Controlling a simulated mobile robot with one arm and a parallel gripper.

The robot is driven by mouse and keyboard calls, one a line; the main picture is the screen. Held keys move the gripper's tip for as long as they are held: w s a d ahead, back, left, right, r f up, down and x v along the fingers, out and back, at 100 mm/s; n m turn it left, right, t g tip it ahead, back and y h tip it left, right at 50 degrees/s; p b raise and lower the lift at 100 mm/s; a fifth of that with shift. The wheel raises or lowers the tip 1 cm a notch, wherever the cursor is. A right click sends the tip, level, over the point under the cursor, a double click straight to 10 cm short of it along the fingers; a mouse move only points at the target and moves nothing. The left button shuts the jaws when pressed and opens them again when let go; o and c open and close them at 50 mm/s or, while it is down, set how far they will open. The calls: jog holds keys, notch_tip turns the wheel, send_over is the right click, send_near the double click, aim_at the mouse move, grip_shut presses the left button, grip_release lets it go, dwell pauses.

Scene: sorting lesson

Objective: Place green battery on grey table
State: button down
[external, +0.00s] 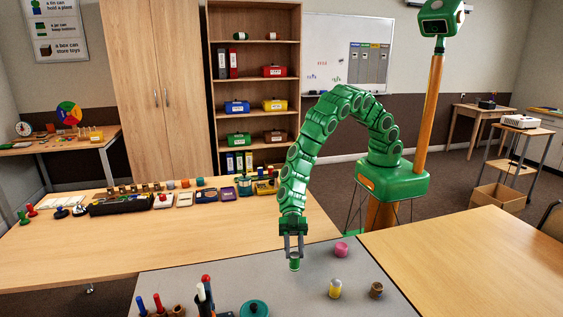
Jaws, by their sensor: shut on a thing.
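The green battery (294,264) is a small green cylinder held upright between the fingers of my gripper (293,246). My gripper points down and is shut on its upper part. The battery is over the grey table (220,275), near its back edge; I cannot tell whether its lower end touches the surface.
A pink round piece (341,249), a yellow and white cylinder (335,288) and a brown round piece (376,289) stand to the right. Pens in a holder (205,298) and a teal lidded thing (254,308) are at the front. The grey surface left of the battery is bare.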

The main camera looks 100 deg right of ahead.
aim_at(293, 256)
jog(key=shift+w+a+f, duration=0.15)
jog(key=shift+w+f, duration=0.05)
jog(key=shift+f, duration=1.5)
jog(key=shift+f, duration=0.1)
jog(key=c, duration=0.8)
grip_release()
jog(key=shift+d+r, duration=0.2)
jog(key=shift+d, duration=0.1)
jog(key=v, duration=1.1)
jog(key=shift+s+d, duration=0.2)
